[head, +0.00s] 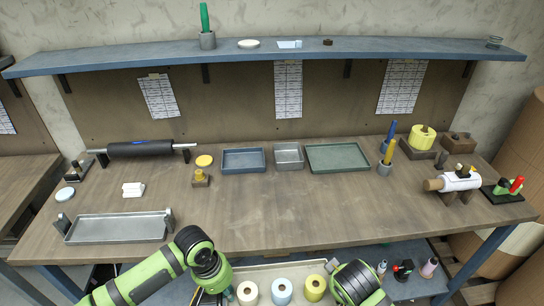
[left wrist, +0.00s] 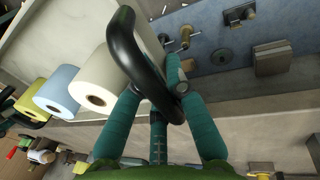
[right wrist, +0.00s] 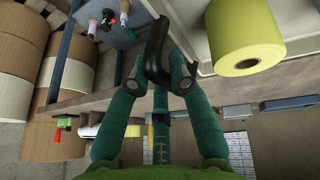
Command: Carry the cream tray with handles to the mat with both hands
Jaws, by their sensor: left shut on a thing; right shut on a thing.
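The cream tray (head: 262,268) is low at the bottom of the head view, in front of the table's front edge. It carries a white roll (head: 247,293), a light blue roll (head: 282,291) and a yellow roll (head: 314,288). In the left wrist view, my left gripper (left wrist: 165,90) is shut on a black handle (left wrist: 132,45) at the tray's end by the white roll. In the right wrist view, my right gripper (right wrist: 160,85) is shut on the other black handle (right wrist: 155,45), by the yellow roll. I cannot make out a mat.
The wooden table (head: 270,215) has a clear middle and front. A long metal tray (head: 115,228) is at its left; shallow blue (head: 244,169) and green (head: 340,169) trays lie at the back. A roll on a stand (head: 460,181) is at right. Below is a blue-grey shelf (head: 425,290) with small bottles.

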